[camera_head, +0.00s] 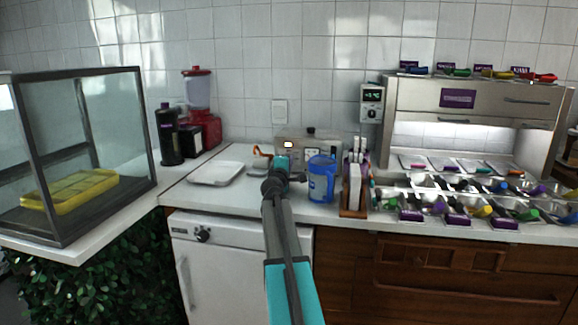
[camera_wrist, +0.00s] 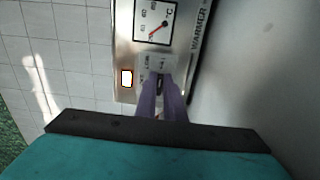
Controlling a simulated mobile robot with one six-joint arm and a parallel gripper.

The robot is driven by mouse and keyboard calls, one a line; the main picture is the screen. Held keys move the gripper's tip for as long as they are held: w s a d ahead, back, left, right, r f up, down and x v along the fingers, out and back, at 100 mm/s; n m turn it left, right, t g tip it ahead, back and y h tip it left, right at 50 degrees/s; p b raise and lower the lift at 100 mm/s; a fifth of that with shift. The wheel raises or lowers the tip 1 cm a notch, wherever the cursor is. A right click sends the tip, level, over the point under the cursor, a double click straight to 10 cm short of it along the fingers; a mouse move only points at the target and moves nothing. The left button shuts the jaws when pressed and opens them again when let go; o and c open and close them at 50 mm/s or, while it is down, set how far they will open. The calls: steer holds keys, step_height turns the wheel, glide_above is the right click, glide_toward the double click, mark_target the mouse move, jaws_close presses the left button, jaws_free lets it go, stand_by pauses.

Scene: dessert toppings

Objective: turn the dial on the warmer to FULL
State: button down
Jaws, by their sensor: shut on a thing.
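The warmer (camera_head: 318,146) is a steel box at the back of the counter, partly behind my arm. In the wrist view its front panel (camera_wrist: 125,40) fills the upper middle, with the word WARMER on its side strip. The panel carries a gauge (camera_wrist: 155,20) with a red needle, a lit amber lamp (camera_wrist: 127,78) and a small label plate (camera_wrist: 157,62), whose words I cannot read. My gripper (camera_wrist: 161,88) is shut on the dial just below this plate. The fingers hide most of the dial, so its setting cannot be read. My gripper also shows in the head view (camera_head: 281,163).
A blue jug (camera_head: 321,180) stands close to the right of my gripper, with a wooden caddy (camera_head: 354,207) beyond it. A white tray (camera_head: 216,173) lies to the left. Topping bins and a steel shelf unit (camera_head: 420,95) fill the right side.

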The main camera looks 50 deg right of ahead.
steer(key=c, duration=1.9)
jaws_free()
steer(key=shift+o, duration=0.2)
steer(key=shift+p+v, duration=0.35)
steer(key=shift+v, duration=6.55)
steer(key=shift+r, duration=0.1)
